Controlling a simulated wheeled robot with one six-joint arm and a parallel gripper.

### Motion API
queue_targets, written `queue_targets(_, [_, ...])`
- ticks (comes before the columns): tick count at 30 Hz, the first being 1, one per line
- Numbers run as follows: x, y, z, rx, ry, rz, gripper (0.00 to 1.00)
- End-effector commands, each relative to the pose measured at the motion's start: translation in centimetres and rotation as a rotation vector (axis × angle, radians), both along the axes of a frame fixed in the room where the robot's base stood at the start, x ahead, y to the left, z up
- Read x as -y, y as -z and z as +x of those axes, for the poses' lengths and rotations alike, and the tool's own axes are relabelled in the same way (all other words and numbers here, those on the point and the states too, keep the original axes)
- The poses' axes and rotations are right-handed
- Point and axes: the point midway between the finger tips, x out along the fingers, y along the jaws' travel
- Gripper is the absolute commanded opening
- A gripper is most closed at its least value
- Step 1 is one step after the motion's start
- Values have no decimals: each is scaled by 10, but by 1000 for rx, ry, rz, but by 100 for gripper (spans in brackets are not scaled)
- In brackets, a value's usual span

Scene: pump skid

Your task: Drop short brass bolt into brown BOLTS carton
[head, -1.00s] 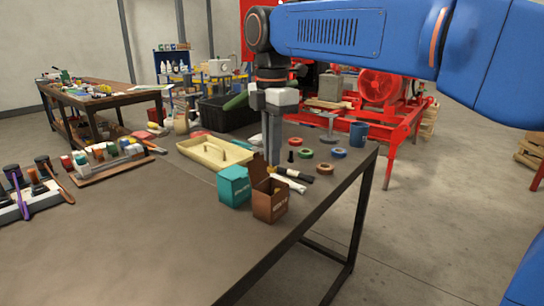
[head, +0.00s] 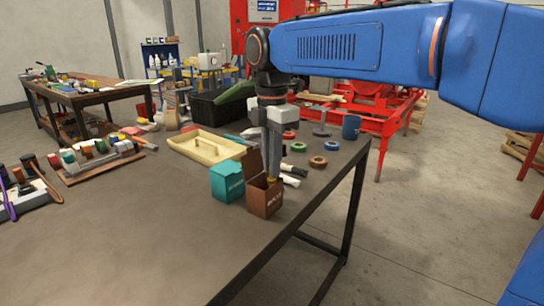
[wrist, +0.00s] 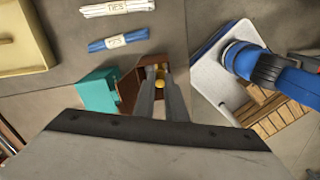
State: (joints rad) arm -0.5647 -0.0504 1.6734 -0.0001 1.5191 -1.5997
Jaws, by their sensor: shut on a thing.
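The brown BOLTS carton (head: 265,202) stands on the table with its flap up at the back; it also shows in the wrist view (wrist: 127,90), partly behind my fingers. My gripper (head: 271,176) points down at the carton's open top. In the wrist view my gripper (wrist: 158,80) is shut on the short brass bolt (wrist: 159,72), whose yellow end shows between the fingertips. In the head view a small yellow bit of the bolt (head: 271,180) shows at the carton mouth. How deep it sits is hard to tell.
A teal carton (head: 227,183) stands close on the left of the brown one. A cream tray (head: 205,148) lies behind. Tape rolls (head: 318,161) and a blue mug (head: 351,127) stand to the right. White and blue tie bundles (wrist: 118,40) lie nearby. The table front is clear.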

Motion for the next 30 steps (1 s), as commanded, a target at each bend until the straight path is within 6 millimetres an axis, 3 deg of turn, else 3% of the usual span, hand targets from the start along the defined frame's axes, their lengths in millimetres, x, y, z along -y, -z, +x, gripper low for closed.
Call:
queue_targets(8, [0, 1, 0, 0, 0, 0, 0])
queue_targets(9, [0, 1, 0, 0, 0, 0, 21])
queue_targets(11, [0, 1, 0, 0, 0, 0, 33])
queue_targets(23, [0, -5, 0, 2, 0, 1, 33])
queue_targets(30, [-1, -42, 1, 2, 0, 2, 33])
